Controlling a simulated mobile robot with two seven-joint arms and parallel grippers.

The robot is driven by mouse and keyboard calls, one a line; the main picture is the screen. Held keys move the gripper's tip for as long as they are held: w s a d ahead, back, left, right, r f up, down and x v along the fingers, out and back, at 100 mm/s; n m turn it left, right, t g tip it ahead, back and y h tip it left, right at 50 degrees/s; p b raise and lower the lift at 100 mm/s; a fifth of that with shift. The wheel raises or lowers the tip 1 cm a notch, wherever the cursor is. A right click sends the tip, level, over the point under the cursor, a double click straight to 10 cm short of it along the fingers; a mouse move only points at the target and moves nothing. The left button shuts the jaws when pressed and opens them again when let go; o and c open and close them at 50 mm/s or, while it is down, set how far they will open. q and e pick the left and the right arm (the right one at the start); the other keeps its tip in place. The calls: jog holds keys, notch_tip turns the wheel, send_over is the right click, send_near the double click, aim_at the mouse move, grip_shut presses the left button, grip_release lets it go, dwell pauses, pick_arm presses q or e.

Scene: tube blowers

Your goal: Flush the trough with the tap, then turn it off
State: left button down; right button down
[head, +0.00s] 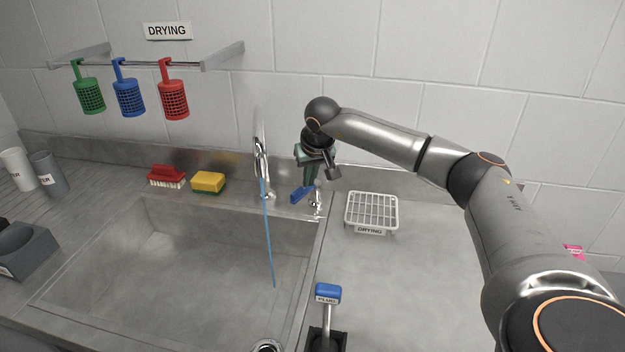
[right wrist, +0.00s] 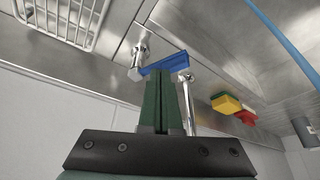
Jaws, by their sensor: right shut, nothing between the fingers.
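The trough (head: 180,260) is a grey steel basin at the left and centre of the head view. A chrome tap spout (head: 261,155) stands at its back, and a thin blue water stream (head: 268,235) falls from it into the trough. The stream also shows in the right wrist view (right wrist: 285,42). The tap's blue lever (head: 301,194) is right of the spout, and it shows in the right wrist view (right wrist: 166,63) at the fingertips. My right gripper (head: 310,184) is shut and empty, pointing down at the lever; I cannot tell if they touch. My left gripper is not in view.
A red brush (head: 166,177) and a yellow sponge (head: 208,182) lie on the back ledge. A white drying rack (head: 371,210) sits right of the tap. A blue-topped plug handle (head: 327,294) stands in front. Green, blue and red baskets hang from the wall rail (head: 140,65).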

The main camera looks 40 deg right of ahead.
jog(key=w+a+p, duration=0.1)
jog(key=w+a, duration=0.1)
jog(key=w, duration=0.4)
jog(key=shift+w+a, duration=0.2)
dwell(0.4)
notch_tip(320, 180, down, 4)
jog(key=shift+f+b, duration=0.25)
jog(key=shift+b, duration=0.8)
jog(key=shift+s, duration=0.1)
jog(key=shift+s+d+p, duration=0.25)
jog(key=shift+s+p, duration=0.3)
jog(key=shift+s, duration=0.15)
dwell(4.7)
